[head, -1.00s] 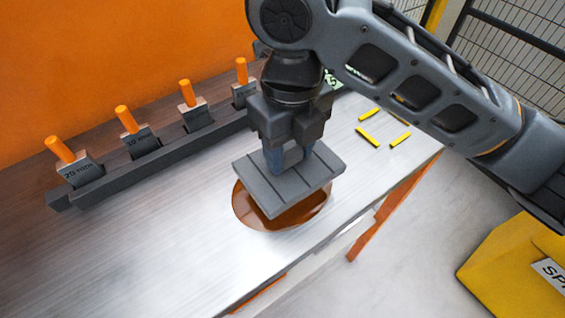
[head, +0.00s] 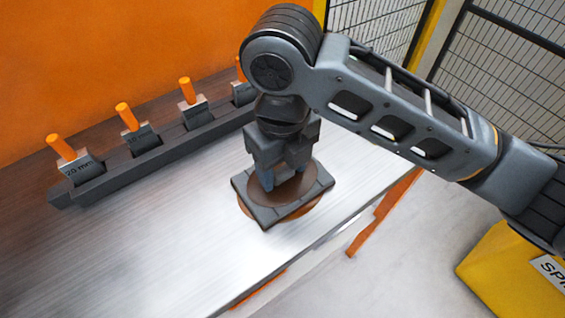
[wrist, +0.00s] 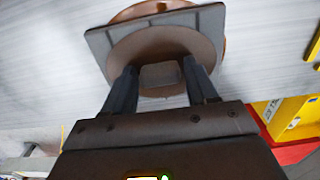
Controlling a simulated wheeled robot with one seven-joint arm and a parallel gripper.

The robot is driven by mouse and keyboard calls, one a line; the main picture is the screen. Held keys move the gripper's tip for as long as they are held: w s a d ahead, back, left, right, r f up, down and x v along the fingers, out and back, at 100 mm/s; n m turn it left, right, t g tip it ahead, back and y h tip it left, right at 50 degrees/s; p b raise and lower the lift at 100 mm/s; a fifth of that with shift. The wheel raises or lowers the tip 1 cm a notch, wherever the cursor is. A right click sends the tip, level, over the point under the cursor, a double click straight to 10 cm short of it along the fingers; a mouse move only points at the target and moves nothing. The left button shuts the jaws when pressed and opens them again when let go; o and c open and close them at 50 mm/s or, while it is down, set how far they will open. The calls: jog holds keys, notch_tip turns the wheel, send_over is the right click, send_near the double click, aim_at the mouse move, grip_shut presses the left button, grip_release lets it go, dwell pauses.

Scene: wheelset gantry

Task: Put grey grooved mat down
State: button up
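The grey grooved mat (head: 245,189) is a square plate lying level, at or just above the steel bench top, over a round brown disc (head: 247,210). A brown round face (head: 268,196) shows on the middle of the mat. My gripper (head: 284,182) points straight down at the mat's middle. In the wrist view the mat (wrist: 97,41) sits beyond my fingertips (wrist: 160,66), and a small grey block (wrist: 160,76) fills the gap between the fingers. They appear shut on it. Whether the mat fully touches the surface below cannot be told.
A dark rack (head: 150,162) with several orange-handled gauges runs along the bench's back. The bench top (head: 150,230) is clear to the left of the mat. A yellow bin (head: 500,270) stands on the floor at the right. Mesh fencing (head: 520,90) is behind.

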aim_at(283, 169)
jog(key=shift+o, duration=1.2)
jog(key=shift+r, duration=0.15)
notch_tip(283, 169, up, 12)
